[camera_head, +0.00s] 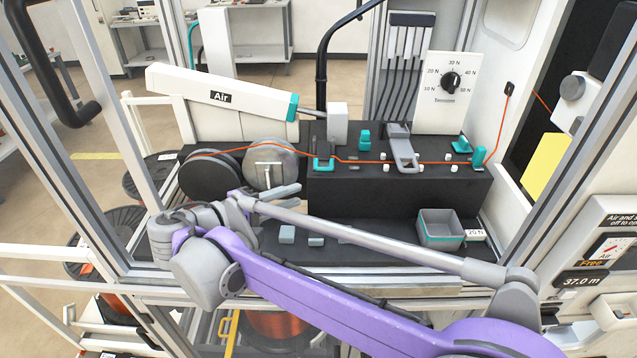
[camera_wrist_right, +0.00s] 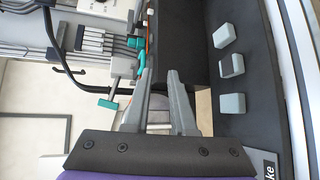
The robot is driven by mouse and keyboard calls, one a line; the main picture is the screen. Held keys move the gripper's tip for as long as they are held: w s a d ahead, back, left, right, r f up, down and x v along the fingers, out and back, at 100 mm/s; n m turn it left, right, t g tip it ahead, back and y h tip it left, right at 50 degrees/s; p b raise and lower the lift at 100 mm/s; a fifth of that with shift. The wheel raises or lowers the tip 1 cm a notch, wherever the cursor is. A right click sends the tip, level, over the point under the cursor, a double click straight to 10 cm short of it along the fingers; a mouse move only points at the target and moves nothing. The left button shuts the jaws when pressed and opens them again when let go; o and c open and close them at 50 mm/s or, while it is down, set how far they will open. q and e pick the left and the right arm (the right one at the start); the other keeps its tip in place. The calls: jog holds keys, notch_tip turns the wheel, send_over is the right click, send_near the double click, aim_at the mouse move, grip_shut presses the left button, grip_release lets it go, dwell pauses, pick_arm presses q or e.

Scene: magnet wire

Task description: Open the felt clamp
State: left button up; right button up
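An orange wire (camera_head: 350,161) runs from two grey wheels (camera_head: 268,165) across a black block (camera_head: 400,190) to a teal guide (camera_head: 480,155) at its right end. On the block, a grey lever-like piece (camera_head: 403,150) sits over the wire and may be the felt clamp; I cannot tell whether it is open. A teal piece (camera_head: 323,161) sits at the wire on the block's left. My right gripper (camera_head: 298,195) is in front of the wheels, apart from the block. Its fingers are apart and empty in the right wrist view (camera_wrist_right: 158,88). My left gripper is out of view.
A white "Air" lever (camera_head: 218,97) with a teal end extends at upper left. A tension dial (camera_head: 451,82) stands behind the block. Small grey blocks (camera_head: 287,234) and a grey tray (camera_head: 438,228) with teal trim sit on the lower shelf. Frame posts flank the opening.

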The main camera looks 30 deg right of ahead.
aim_at(323, 170)
jog(key=w+d+h, duration=0.1)
jog(key=w+d, duration=0.2)
jog(key=d, duration=0.6)
jog(key=shift+d+r, duration=0.15)
jog(key=shift+c, duration=0.3)
grip_shut()
dwell(1.2)
